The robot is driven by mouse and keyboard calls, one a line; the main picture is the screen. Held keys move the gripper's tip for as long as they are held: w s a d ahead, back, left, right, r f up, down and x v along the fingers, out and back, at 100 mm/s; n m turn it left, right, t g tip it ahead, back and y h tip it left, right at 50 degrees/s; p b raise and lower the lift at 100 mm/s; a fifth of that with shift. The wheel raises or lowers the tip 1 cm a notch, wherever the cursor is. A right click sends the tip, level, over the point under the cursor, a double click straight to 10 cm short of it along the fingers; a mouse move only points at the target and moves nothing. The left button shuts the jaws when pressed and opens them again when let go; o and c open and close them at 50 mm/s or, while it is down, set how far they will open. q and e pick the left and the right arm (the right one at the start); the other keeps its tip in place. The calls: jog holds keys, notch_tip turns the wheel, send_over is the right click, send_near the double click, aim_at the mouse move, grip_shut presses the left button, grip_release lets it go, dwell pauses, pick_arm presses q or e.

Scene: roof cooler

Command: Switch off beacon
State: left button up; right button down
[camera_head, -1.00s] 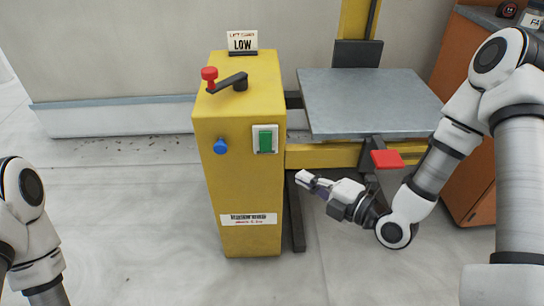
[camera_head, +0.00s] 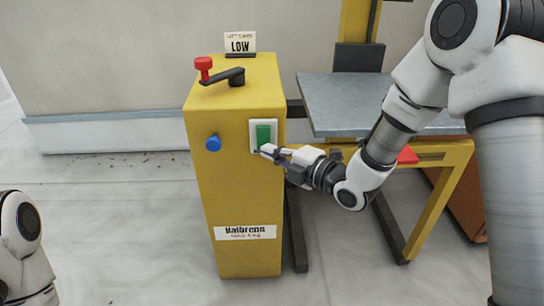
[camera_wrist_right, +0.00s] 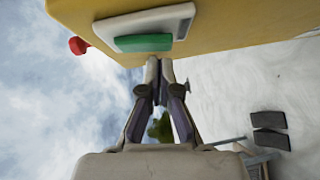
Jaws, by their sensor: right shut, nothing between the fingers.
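A green rocker switch (camera_head: 263,135) in a white frame sits on the front of a yellow cabinet (camera_head: 237,190). My right gripper (camera_head: 268,150) is shut and empty, its fingertips at the lower edge of the switch. In the right wrist view the shut fingertips (camera_wrist_right: 160,62) lie just below the green rocker (camera_wrist_right: 143,42); I cannot tell whether they touch it. No lit beacon is clearly seen. Only part of my left arm shows at the lower left, and its gripper is out of view.
A blue knob (camera_head: 213,143) is left of the switch. A crank with a red handle (camera_head: 204,65) and a "LOW" sign (camera_head: 240,42) are on the cabinet top. A grey lift platform (camera_head: 345,100) is at the right, with a red pedal-like part (camera_head: 407,156) below it.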

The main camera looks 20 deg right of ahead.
jog(key=shift+w+d+f, duration=0.1)
jog(key=shift+w+d, duration=0.05)
jog(key=shift+w, duration=0.45)
jog(key=shift+w+d+f+b, duration=0.1)
jog(key=shift+w+b, duration=0.15)
jog(key=shift+b, duration=0.6)
